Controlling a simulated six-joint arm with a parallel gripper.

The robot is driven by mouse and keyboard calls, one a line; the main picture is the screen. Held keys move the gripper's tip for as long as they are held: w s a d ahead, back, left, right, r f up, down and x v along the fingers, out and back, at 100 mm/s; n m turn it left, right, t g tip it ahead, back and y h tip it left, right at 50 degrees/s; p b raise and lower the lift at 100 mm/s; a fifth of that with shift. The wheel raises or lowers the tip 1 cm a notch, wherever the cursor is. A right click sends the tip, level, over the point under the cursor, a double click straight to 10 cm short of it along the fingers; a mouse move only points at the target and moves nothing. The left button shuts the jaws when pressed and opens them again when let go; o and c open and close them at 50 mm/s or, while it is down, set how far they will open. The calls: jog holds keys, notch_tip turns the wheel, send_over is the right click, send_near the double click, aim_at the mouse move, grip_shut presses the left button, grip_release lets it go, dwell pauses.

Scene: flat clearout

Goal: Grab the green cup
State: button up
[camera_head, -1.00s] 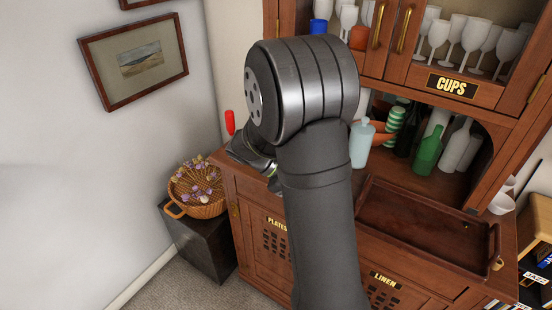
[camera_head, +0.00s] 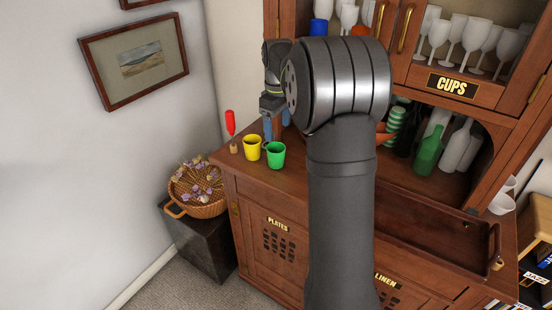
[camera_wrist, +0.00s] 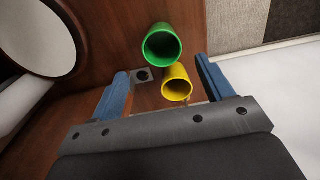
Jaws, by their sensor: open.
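The green cup (camera_head: 275,155) stands upright near the front left of the wooden cabinet's counter. A yellow cup (camera_head: 252,148) stands close to its left. My gripper (camera_head: 276,134) is just above and behind the cups, fingers pointing down, open and empty. In the wrist view, my gripper (camera_wrist: 162,70) has its blue fingers spread apart. The green cup (camera_wrist: 162,48) shows there ahead of the fingertips, its open mouth visible. The yellow cup (camera_wrist: 177,84) is nearer, between the fingers in that view. Whether either cup touches a finger, I cannot tell.
A red item (camera_head: 230,123) stands left of the cups, near the wall. A dark wooden tray (camera_head: 425,225) lies on the counter's right side. Green bottle (camera_head: 427,150) and other bottles fill the niche. A basket (camera_head: 198,190) of dried flowers stands below left.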

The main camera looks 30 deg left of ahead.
aim_at(276, 155)
jog(key=f, duration=1.1)
jog(key=shift+s+a+f, duration=0.1)
jog(key=shift+a+f, duration=0.1)
jog(key=c, duration=1.1)
jog(key=shift+r, duration=0.15)
